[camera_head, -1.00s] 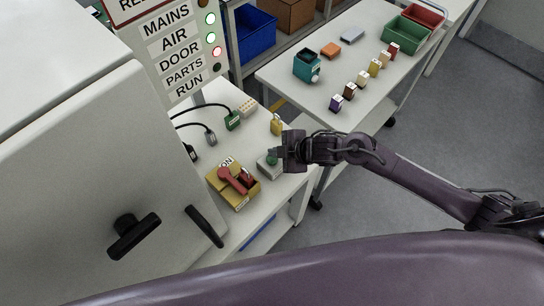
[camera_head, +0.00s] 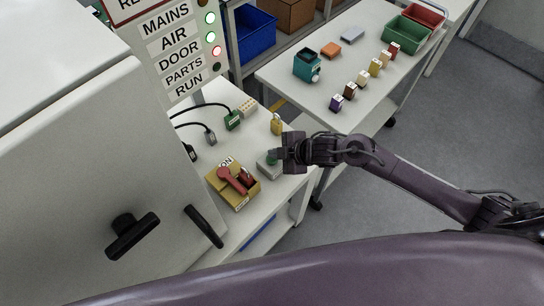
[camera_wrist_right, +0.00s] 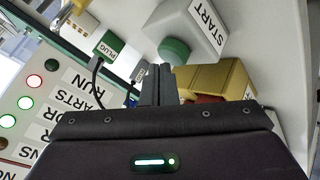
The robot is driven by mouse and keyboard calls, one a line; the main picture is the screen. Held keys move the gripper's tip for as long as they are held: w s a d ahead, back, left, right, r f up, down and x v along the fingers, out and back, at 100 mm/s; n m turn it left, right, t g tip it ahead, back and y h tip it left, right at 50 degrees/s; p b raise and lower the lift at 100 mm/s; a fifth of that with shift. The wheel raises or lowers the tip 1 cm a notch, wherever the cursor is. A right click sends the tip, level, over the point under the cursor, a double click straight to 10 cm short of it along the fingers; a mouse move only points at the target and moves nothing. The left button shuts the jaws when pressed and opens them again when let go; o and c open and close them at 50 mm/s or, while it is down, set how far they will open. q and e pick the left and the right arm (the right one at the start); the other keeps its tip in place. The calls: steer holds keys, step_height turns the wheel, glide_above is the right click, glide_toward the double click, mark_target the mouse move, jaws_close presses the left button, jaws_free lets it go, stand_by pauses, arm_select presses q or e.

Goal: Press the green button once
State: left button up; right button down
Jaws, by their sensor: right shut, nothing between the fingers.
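The green button (camera_head: 272,160) sits on a small pale box (camera_head: 268,169) near the right edge of the bench. In the right wrist view the button (camera_wrist_right: 174,50) is a green dome on a white box labelled START (camera_wrist_right: 190,22). My right gripper (camera_head: 277,154) is at the button and partly overlaps it in the head view. In the wrist view its fingers (camera_wrist_right: 158,70) are shut and empty, with the tips just beside the button. I cannot tell whether they touch it. My left gripper is not in view.
A yellow box with a red lever (camera_head: 233,184) stands left of the button. A yellow padlock (camera_head: 276,124) and a green plug (camera_head: 232,120) are behind it. A second table (camera_head: 290,88) stands behind.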

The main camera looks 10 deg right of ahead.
steer(key=shift+f+b, duration=0.4)
steer(key=shift+f, duration=0.15)
stand_by(0.4)
steer(key=shift+r, duration=0.1)
steer(key=shift+r+p, duration=0.85)
steer(key=shift+p, duration=0.05)
steer(key=shift+r, duration=0.15)
step_height(320, 180, up, 5)
steer(key=p, duration=0.4)
steer(key=shift+p, duration=0.4)
stand_by(0.4)
